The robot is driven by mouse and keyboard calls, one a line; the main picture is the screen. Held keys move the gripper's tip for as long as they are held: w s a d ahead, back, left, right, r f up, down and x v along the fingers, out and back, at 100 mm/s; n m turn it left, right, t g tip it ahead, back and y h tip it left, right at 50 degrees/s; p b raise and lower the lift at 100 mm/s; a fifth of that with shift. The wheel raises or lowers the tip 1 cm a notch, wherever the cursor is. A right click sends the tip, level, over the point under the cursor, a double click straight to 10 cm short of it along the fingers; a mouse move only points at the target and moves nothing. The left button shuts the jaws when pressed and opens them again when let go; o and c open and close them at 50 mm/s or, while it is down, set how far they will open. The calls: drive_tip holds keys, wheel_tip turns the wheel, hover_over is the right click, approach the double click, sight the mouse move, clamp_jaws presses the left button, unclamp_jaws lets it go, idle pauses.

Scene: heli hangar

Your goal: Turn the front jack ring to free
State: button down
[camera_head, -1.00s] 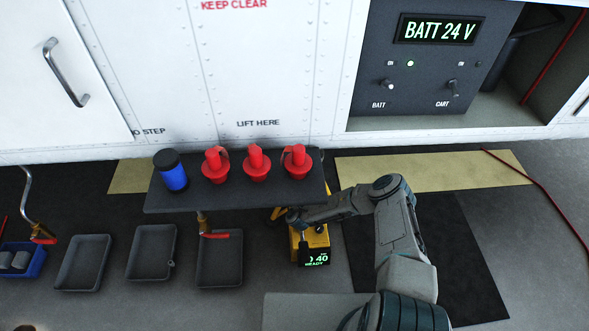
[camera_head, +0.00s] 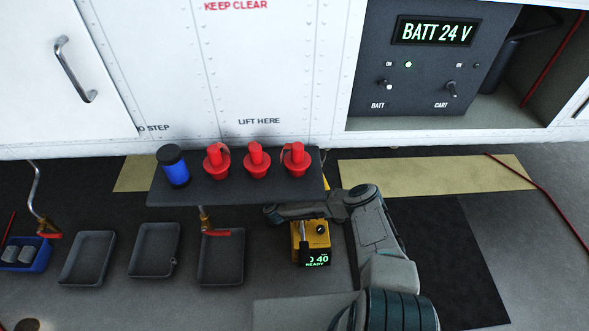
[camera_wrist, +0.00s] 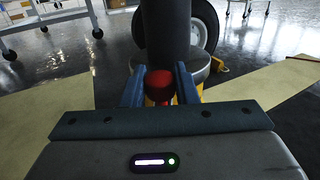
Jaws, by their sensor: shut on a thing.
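In the wrist view a dark red knob (camera_wrist: 159,84) sits between the two blue fingers of my gripper (camera_wrist: 160,90), which is shut on it. Yellow parts (camera_wrist: 160,101) show behind and below the knob, and a thick dark column (camera_wrist: 166,30) rises behind it. I cannot make out the ring's markings or its setting. In the head view my wrist (camera_head: 290,211) reaches left at the front edge of the grey shelf, and the fingertips are hidden.
The grey shelf (camera_head: 236,196) holds a blue canister (camera_head: 173,168) and three red plugs (camera_head: 257,162). Grey trays (camera_head: 88,258) and a blue bin (camera_head: 28,254) lie left. A red-handled valve (camera_head: 214,231) hangs under the shelf. A wheel (camera_wrist: 205,22) stands behind the column.

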drive_tip(key=c, duration=1.2)
unclamp_jaws()
drive_tip(key=shift+w, duration=0.2)
drive_tip(key=shift+o, duration=0.2)
drive_tip(key=shift+s, duration=0.15)
drive_tip(key=v, duration=1.3)
drive_tip(key=shift+s+a+p, duration=0.15)
drive_tip(key=shift+s+p, duration=0.15)
drive_tip(key=shift+p, duration=0.05)
drive_tip(key=shift+r, duration=0.15)
